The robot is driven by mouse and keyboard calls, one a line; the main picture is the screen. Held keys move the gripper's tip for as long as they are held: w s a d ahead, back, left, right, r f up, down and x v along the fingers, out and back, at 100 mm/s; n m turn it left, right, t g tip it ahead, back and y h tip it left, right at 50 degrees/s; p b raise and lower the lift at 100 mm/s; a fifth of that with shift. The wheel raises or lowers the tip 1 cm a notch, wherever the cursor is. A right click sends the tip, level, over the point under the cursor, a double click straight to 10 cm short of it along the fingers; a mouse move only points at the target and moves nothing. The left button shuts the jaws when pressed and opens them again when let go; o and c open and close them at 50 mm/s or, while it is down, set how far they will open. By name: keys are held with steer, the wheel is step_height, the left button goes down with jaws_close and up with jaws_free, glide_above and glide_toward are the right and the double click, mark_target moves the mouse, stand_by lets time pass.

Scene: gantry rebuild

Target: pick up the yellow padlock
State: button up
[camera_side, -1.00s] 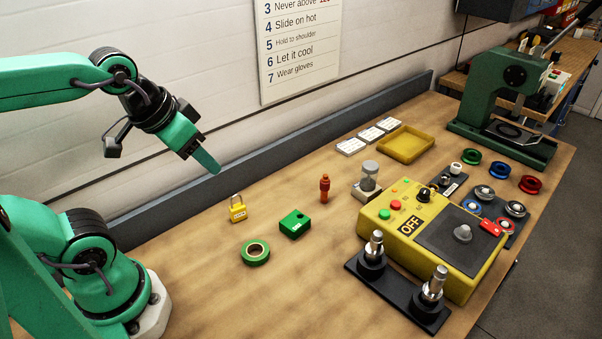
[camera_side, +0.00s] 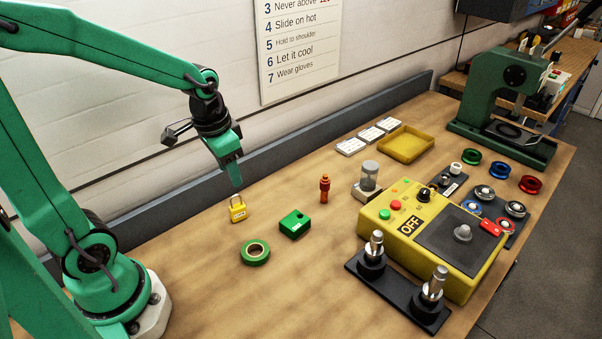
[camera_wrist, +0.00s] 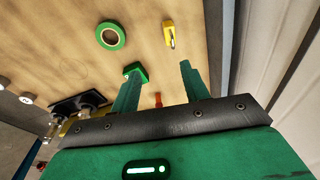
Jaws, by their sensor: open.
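The yellow padlock (camera_side: 238,213) stands upright on the wooden bench, its shackle up, left of the green box. It also shows in the wrist view (camera_wrist: 168,36), near the top, beyond the fingertips. My gripper (camera_side: 236,186) points down above the padlock, apart from it. In the wrist view my gripper (camera_wrist: 158,84) is open, its two green fingers spread with nothing held between them.
A green tape roll (camera_side: 255,253), a green box (camera_side: 295,223) and a small red figure-like item (camera_side: 324,188) stand near the padlock. A yellow control box (camera_side: 430,235) is to the right. A grey ledge (camera_side: 290,158) runs along the wall behind.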

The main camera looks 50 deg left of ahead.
steer(key=g, duration=0.2)
glide_above(237, 206)
steer(key=shift+m, duration=0.4)
step_height(237, 206, down, 7)
steer(key=shift+s+a+f, duration=0.1)
steer(key=shift+f, duration=1.4)
steer(key=shift+f, duration=2.6)
steer(key=shift+c, duration=0.3)
jaws_close()
